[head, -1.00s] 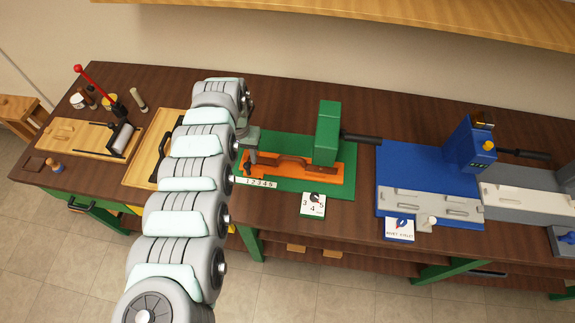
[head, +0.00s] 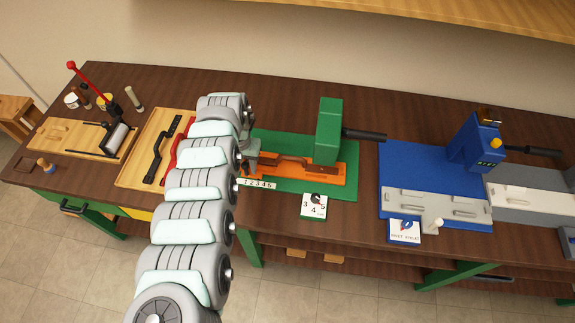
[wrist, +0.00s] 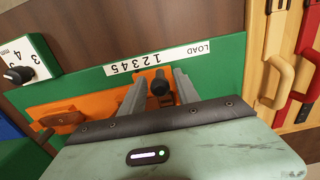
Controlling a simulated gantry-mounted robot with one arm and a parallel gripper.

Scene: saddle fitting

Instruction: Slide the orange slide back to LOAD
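The orange slide (head: 325,176) lies on the green base (head: 350,187) of the middle station; it also shows in the wrist view (wrist: 95,98). A dark round knob (wrist: 160,86) stands near the slide's LOAD-side end. My gripper (wrist: 160,80) is low over that end, one finger on each side of the knob, with small gaps seeming to show beside it. The white scale strip (wrist: 160,57) reads LOAD at its right end in the wrist view, then 1 to 5 leftward; the knob is near the low numbers. In the head view, my arm partly hides the slide's left end.
A green upright block (head: 328,130) with a dark lever (head: 362,135) stands over the slide's right part. A numbered dial (head: 313,206) sits in front. Left is a wooden tray (head: 130,172) with black and red handles. A blue station (head: 405,170) stands at right.

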